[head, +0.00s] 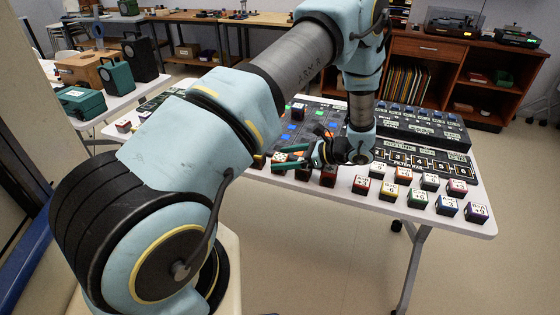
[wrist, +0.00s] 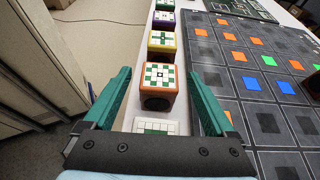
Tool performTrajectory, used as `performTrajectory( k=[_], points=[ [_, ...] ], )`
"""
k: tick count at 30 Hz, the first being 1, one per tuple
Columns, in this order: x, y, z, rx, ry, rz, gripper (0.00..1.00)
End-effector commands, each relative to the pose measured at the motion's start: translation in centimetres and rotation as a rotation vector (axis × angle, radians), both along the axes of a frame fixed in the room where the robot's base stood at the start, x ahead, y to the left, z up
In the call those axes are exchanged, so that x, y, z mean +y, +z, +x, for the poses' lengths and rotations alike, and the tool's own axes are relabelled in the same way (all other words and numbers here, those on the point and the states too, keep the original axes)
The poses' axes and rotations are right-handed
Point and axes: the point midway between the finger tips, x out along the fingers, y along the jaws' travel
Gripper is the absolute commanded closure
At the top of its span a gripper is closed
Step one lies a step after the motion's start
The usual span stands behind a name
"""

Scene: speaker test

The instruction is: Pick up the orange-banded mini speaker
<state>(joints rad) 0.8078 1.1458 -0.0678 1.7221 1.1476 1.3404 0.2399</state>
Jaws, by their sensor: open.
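The orange-banded mini speaker (wrist: 160,87) is a small cube with orange edges, a white-and-green checkered top and a dark round driver on its near side. In the wrist view it stands upright between and beyond my gripper's (wrist: 159,74) two teal fingers, with a gap on each side. The fingers are spread and hold nothing. In the head view my gripper (head: 276,160) is low over the table's near edge, pointing left. My arm hides much of that part, and I cannot clearly pick out the speaker there.
In the wrist view a yellow-banded speaker (wrist: 162,43) stands just beyond, with others behind it. A white-topped cube (wrist: 156,127) is partly hidden by my gripper. A dark pad mat (wrist: 255,85) lies at right. In the head view several cubes line the white table (head: 345,200).

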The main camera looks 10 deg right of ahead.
Motion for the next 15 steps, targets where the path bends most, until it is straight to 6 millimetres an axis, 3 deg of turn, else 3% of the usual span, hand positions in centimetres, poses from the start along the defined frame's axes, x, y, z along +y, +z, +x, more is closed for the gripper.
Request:
performTrajectory(
  k=[6,15],
  points=[
    [0.04,-0.09,0.01,0.0,0.0,0.0,0.1],
    [0.02,-0.07,-0.01,0.0,0.0,0.0,0.44]
  ],
)
